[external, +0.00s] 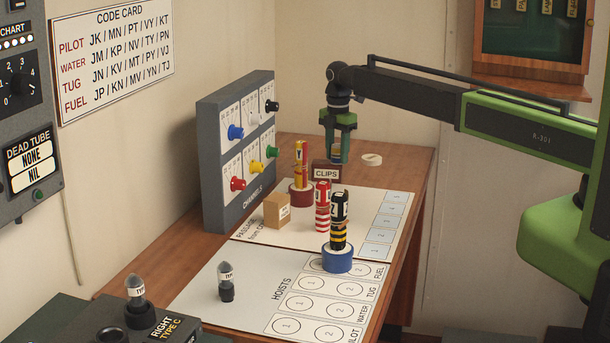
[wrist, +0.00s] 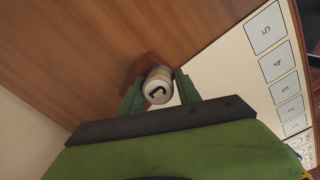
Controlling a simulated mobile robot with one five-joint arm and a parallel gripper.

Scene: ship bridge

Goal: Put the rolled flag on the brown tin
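A rolled flag, a short cylinder with a pale lettered end (wrist: 157,92), sits between the two fingers of my gripper (wrist: 159,76) in the wrist view. The fingers appear closed against its sides. In the external view my gripper (external: 338,158) points down at the far part of the desk, with a bluish part of the flag (external: 337,151) between its fingers. The brown tin (external: 325,172), labelled CLIPS, stands just below. Its reddish-brown top (wrist: 149,62) shows behind the flag in the wrist view. I cannot tell whether flag and tin touch.
A yellow-red roll (external: 301,160) stands in a dark red ring, left of the tin. A red-white roll (external: 322,208) and a black-yellow roll (external: 339,222) in a blue ring (external: 338,260) stand nearer. A white disc (external: 371,160) lies right. The channels panel (external: 238,150) stands left.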

